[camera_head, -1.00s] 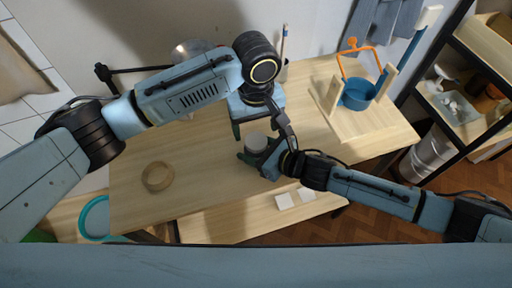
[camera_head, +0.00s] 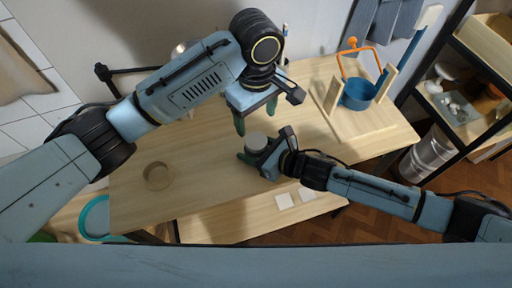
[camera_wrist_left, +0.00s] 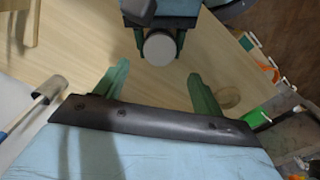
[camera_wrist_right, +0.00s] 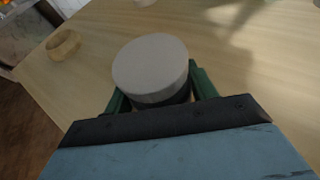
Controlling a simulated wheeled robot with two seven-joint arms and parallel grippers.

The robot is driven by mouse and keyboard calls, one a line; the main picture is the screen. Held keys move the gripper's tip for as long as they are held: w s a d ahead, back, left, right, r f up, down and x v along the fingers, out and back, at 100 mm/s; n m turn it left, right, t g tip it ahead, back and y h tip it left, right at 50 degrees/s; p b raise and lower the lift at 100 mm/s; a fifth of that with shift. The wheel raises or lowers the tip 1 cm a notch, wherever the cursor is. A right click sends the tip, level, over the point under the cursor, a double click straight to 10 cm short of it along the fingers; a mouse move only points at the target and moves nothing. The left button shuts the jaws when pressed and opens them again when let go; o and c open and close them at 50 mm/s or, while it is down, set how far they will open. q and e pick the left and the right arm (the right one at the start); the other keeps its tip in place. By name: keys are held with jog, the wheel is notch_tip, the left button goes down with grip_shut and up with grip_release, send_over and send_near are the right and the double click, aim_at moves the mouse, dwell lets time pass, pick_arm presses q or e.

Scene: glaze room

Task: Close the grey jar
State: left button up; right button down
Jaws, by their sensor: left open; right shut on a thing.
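The grey jar (camera_head: 256,140) is upright at the middle of the wooden table, between the fingers of my right gripper (camera_head: 259,156), which is shut on it. In the right wrist view a flat pale grey disc (camera_wrist_right: 151,66) tops it, with a darker band below; most of the lower body is hidden. I cannot tell whether the disc is seated fully. My left gripper (camera_head: 256,122) is open and empty, above and behind the jar. In the left wrist view the jar's round top (camera_wrist_left: 159,48) shows just beyond the open fingers, apart from them.
A tan ring-like object (camera_head: 158,176) lies on the left of the table (camera_head: 200,205). A blue pot (camera_head: 357,94) with an orange handle stands in a wooden frame at the back right. White tiles (camera_head: 284,201) lie on a lower shelf. The table's front left is mostly clear.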

aim_at(256, 140)
pick_arm(q)
jog(key=shift+f, duration=4.05)
jog(key=shift+c, duration=0.2)
jog(key=c, duration=1)
jog(key=shift+m, duration=1.7)
jog(key=o, duration=1.1)
